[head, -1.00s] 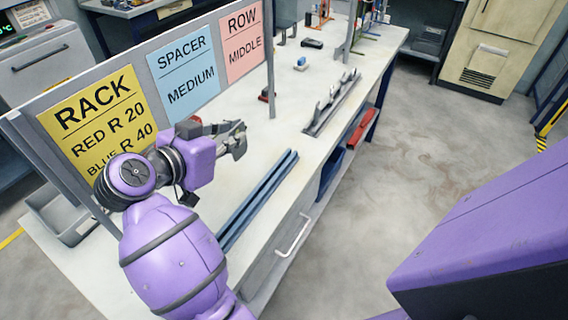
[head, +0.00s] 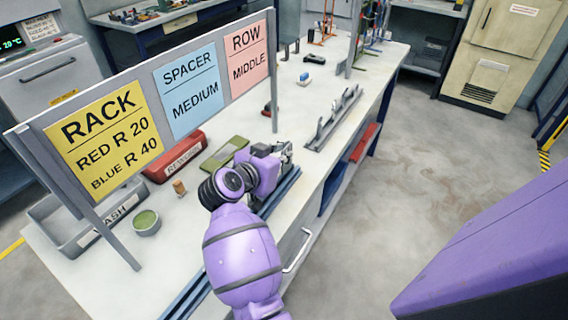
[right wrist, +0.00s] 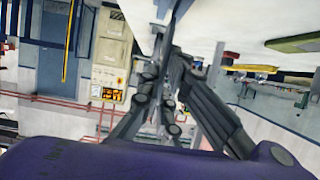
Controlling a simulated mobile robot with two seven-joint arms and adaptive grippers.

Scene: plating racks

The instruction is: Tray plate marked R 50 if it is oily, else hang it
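My right gripper (head: 284,154) is over the bench, next to the blue rails. Its dark fingers (right wrist: 168,75) run close together in the right wrist view, and whether they hold anything is unclear. My left gripper is not in view. I cannot make out any plate marked R 50. A sign board carries a yellow rack card (head: 103,140) reading red R 20, blue R 40, a blue card (head: 190,90) reading spacer medium, and a pink card (head: 248,58) reading row middle. Red (head: 326,28) and blue-green (head: 374,30) racks stand at the far end.
Blue rails (head: 186,300) and a grey slotted holder (head: 335,118) lie along the bench.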

